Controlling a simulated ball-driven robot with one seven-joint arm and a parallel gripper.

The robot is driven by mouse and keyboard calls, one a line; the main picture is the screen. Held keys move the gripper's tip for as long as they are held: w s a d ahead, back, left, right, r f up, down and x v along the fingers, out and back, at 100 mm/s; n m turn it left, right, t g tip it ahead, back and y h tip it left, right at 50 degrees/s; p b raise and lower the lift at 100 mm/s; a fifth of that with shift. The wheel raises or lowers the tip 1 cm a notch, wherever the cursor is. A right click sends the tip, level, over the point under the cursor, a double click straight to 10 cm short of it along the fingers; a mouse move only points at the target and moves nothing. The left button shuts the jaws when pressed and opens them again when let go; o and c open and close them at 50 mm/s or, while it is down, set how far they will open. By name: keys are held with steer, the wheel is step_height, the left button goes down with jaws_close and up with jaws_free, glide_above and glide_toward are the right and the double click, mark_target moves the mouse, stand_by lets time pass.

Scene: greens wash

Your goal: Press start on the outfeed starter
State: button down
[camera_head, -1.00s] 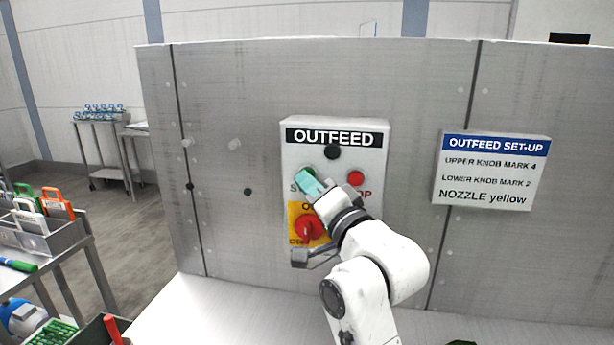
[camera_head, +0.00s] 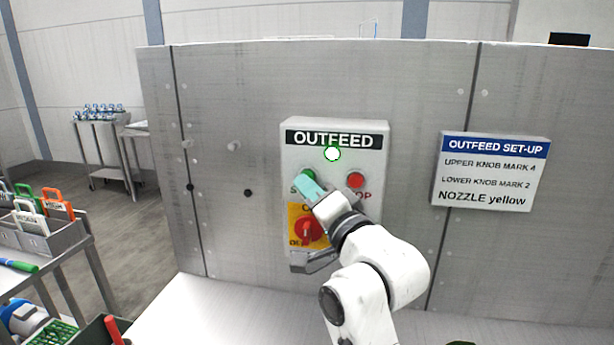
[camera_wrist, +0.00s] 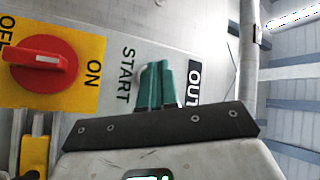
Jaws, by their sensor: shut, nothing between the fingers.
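The outfeed starter (camera_head: 370,130) is a light grey box on the metal wall, labelled OUTFEED. Its indicator lamp (camera_head: 332,154) glows white with a green rim. The green start button (camera_head: 309,174) is at the upper left of the box, partly hidden by my fingertips. The red stop button (camera_head: 356,180) is to its right. The red rotary switch (camera_head: 308,230) on a yellow plate is below; in the wrist view the switch (camera_wrist: 40,64) points toward ON. My gripper (camera_head: 310,186) is shut and empty, its teal fingertips at the start button; whether they touch it I cannot tell.
A set-up sign (camera_head: 490,172) hangs on the wall to the right. The pale surface below the starter looks mostly clear.

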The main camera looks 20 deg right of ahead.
steer(key=shift+s+a, duration=0.15)
steer(key=shift+s, duration=0.1)
steer(key=s+a, duration=0.1)
steer(key=s, duration=0.1)
steer(key=s+a+p, duration=0.1)
steer(key=s+a, duration=0.1)
stand_by(0.6)
stand_by(0.7)
